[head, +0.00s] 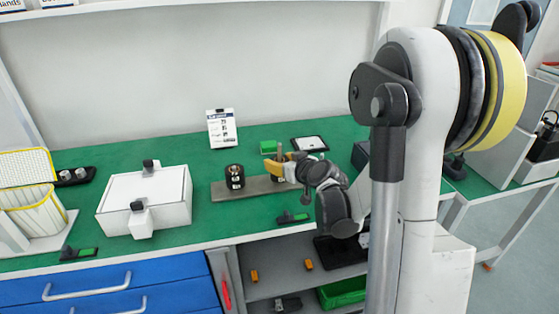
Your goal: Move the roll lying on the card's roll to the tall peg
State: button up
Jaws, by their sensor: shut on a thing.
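A board (214,191) on the green bench carries a black roll (234,177) with white marks. A brownish upright peg (281,151) shows to the right of this roll. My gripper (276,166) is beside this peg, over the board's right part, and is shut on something. An orange-yellow piece (270,163) at its tip looks like the held roll, though it is small and partly covered. I cannot tell whether it is around the peg or in front of it. A card (222,128) with print stands upright behind the board.
A white box (146,196) with black-topped clamps stands left of the board. A green block (268,147) and a white-topped tray (310,143) lie behind my gripper. A small black-and-green device (292,217) lies near the front edge. Bench space between box and board is clear.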

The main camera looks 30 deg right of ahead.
jog(key=shift+f, duration=0.45)
jog(key=o, duration=1.2)
jog(key=shift+s, duration=0.1)
jog(key=v, duration=1.2)
jog(key=s+a+g+y, duration=0.2)
jog(key=s+a+g, duration=0.15)
jog(key=a, duration=0.95)
jog(key=s+a+g, duration=0.1)
jog(key=s, duration=0.3)
jog(key=s+a+g+h, duration=0.1)
jog(key=s+a, duration=0.1)
jog(key=s, duration=0.2)
jog(key=s+a+r+g, duration=0.1)
jog(key=s+a, duration=0.1)
jog(key=s, duration=0.2)
jog(key=shift+s+h, duration=0.25)
jog(key=shift+h, duration=0.15)
